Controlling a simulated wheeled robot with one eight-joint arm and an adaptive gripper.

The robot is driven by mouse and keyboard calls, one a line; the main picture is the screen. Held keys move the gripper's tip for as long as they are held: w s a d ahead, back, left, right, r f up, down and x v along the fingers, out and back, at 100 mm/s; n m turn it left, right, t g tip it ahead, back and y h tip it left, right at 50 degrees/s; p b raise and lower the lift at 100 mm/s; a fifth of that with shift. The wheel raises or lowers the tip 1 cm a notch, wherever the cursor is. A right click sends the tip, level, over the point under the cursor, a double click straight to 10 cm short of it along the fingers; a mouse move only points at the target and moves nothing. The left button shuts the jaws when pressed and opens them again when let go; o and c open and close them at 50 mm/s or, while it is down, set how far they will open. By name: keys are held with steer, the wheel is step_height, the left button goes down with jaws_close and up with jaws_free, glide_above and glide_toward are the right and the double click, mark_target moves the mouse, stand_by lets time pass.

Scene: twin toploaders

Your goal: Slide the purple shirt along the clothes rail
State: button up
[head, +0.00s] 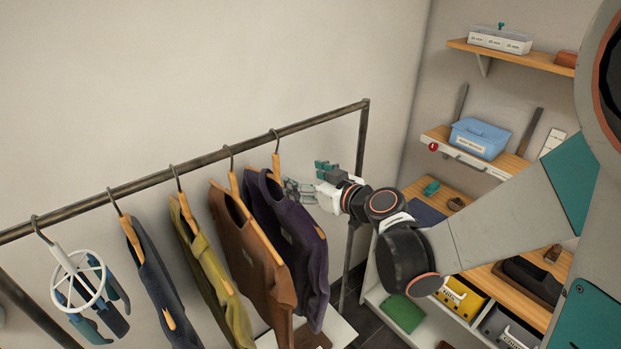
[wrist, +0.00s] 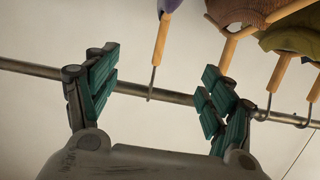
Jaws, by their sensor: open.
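The purple shirt (head: 312,262) hangs on a wooden hanger at the right end of the row on the clothes rail (head: 320,119). My gripper (head: 306,179) is just right of the shirt's upper part, below the rail. In the wrist view, which looks upside down, my gripper (wrist: 160,72) has its teal fingers wide apart. The rail (wrist: 185,98) crosses behind them. The purple shirt's hanger hook (wrist: 152,84) appears between the fingers, with a bit of purple shirt (wrist: 168,5) at the top edge. I cannot tell how deep the hook sits between them.
A brown shirt (head: 246,248) hangs close left of the purple one, then a mustard shirt (head: 205,262), a dark blue garment (head: 150,275) and a white round clip hanger (head: 78,283). The rail is bare to the right, up to its end post. Shelves with boxes (head: 480,138) stand at right.

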mark_target(278, 167)
steer(key=shift+b+x, duration=1.7)
steer(key=shift+x, duration=5.35)
jaws_close()
